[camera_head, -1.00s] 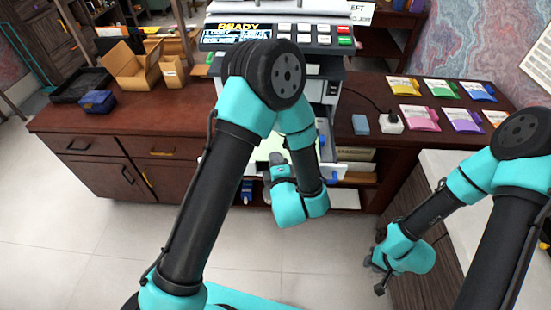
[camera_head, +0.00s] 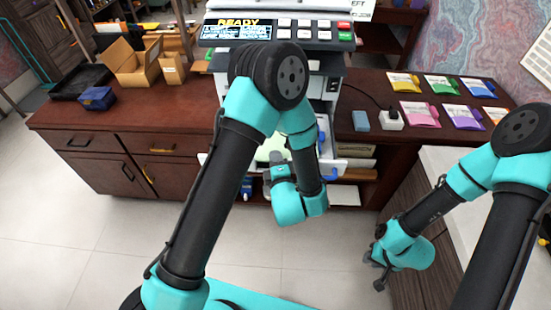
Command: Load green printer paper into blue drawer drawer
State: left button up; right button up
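The printer (camera_head: 325,78) stands at the middle of the desk with a READY display. A pulled-out white drawer (camera_head: 342,163) with blue parts (camera_head: 327,173) shows low on its front, partly behind my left arm. Green paper (camera_head: 266,149) shows at this drawer, mostly hidden by my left arm. My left gripper (camera_head: 268,162) is at the paper and drawer; its fingers are largely hidden, so I cannot tell whether it holds the paper. My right gripper (camera_head: 374,275) is empty, its fingers apart, low beside the white-topped cabinet, away from the printer.
Cardboard boxes (camera_head: 135,65), a black tray (camera_head: 78,83) and a small blue box (camera_head: 97,98) are on the desk's left. Several coloured packets (camera_head: 420,113), a blue block (camera_head: 360,121) and a white block (camera_head: 391,121) lie on its right. The floor in front is clear.

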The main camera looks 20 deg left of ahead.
pick_arm(q)
jog(key=o, duration=0.3)
jog(key=shift+s, duration=0.1)
jog(key=v, duration=1.7)
dwell(0.6)
jog(key=w+a+f+m+g+h, duration=0.3)
jog(key=a+f+m+g, duration=0.1)
jog(key=f, duration=0.3)
jog(key=w+a+f+m+g+h, duration=0.3)
jog(key=f+m+g, duration=0.15)
jog(key=f, duration=0.35)
jog(key=s+a+f+m+g+h, duration=0.5)
jog(key=s+a+f+m+g, duration=0.1)
jog(key=m, duration=0.7)
jog(key=shift+s+a+g+h, duration=0.3)
jog(key=shift+a+g, duration=0.15)
jog(key=shift+a, duration=0.75)
